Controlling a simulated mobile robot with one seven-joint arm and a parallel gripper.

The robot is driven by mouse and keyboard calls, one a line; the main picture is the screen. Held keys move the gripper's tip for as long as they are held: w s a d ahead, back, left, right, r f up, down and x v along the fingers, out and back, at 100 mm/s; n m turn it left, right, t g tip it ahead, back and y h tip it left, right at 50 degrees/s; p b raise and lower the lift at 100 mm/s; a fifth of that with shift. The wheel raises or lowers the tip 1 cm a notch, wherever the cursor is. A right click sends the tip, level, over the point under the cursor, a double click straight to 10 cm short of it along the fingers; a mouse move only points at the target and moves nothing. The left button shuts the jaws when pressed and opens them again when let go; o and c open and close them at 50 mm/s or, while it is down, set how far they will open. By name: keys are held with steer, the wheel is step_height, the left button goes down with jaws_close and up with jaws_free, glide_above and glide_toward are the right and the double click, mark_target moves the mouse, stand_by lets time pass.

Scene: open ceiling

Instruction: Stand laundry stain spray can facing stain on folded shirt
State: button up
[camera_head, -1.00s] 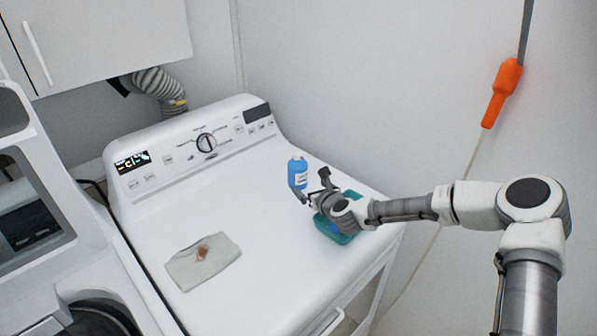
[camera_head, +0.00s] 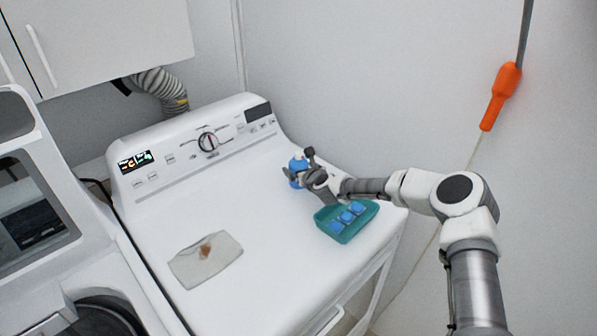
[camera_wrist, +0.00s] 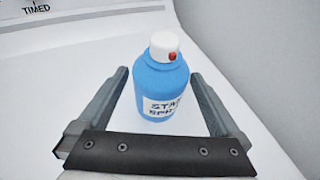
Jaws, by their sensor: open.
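The blue stain spray can (camera_wrist: 160,88) stands upright between the open fingers of my gripper (camera_wrist: 163,95) in the wrist view. Its white cap has a red nozzle dot, and its white label faces the wrist camera. In the head view the can (camera_head: 294,166) is at the back right of the machine top, partly hidden by my gripper (camera_head: 298,172). Gaps show between the can and both fingers. The folded pale shirt (camera_head: 190,270) with a brown stain (camera_head: 205,252) lies flat at the front left of the white machine top (camera_head: 262,225).
A teal tray (camera_head: 343,238) with several blue blocks sits at the right, below my forearm. The control panel (camera_head: 170,158) rises along the back. The middle of the top between shirt and can is clear. A wall stands close behind and to the right.

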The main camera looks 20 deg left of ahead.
steer(key=shift+x, duration=0.95)
steer(key=shift+r, duration=0.1)
jaws_close()
